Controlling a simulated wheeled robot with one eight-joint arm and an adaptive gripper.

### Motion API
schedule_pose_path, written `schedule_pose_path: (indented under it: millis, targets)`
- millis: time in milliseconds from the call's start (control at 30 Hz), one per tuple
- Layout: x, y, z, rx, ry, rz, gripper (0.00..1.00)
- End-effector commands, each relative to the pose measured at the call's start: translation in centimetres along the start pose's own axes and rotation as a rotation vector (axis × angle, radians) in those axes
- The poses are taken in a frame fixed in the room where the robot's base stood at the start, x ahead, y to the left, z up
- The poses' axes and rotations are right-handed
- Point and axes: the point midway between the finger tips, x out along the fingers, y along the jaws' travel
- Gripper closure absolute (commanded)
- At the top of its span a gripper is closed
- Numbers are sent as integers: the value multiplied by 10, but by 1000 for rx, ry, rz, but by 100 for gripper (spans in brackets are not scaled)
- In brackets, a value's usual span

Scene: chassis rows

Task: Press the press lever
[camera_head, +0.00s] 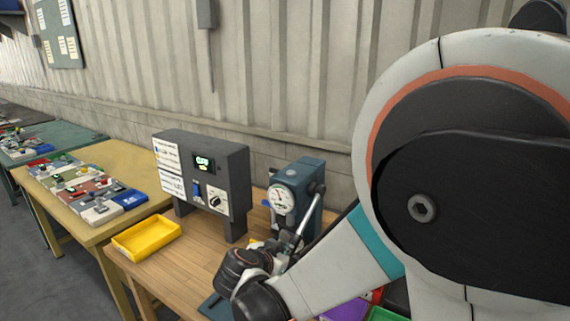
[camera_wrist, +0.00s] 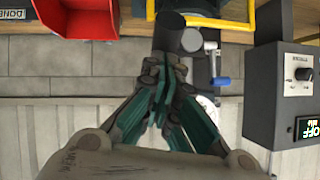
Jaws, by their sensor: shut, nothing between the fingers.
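The blue-grey press (camera_head: 300,185) stands on the wooden table, with a round white gauge (camera_head: 283,200) on its front. Its lever (camera_head: 307,223) shows as a slanting metal rod at the press's right side. The rod's lower end runs down behind my wrist. In the wrist view my gripper (camera_wrist: 165,72) is shut and empty, its green-sided fingers together. A dark round cylinder (camera_wrist: 171,32), which looks like the lever's grip, lies just beyond the fingertips. I cannot tell whether they touch it. My fingertips are not clear in the head view.
A dark control box (camera_head: 205,180) with a display and knob stands left of the press; it also shows in the wrist view (camera_wrist: 262,90). A yellow tray (camera_head: 147,238) lies on the table's left. A red bin (camera_wrist: 95,20) is at the wrist view's upper left.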

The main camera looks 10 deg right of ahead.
Motion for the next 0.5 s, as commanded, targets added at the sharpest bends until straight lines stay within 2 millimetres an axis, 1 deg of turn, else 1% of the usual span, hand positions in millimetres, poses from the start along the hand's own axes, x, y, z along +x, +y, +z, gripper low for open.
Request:
schedule_pose_path:
  millis: [33,200,333,500]
  targets:
    - [9,2,10,0,0,0,100]
    - [26,7,20,1,0,2,100]
    - [34,8,24,1,0,1,100]
    - [39,9,27,0,0,0,100]
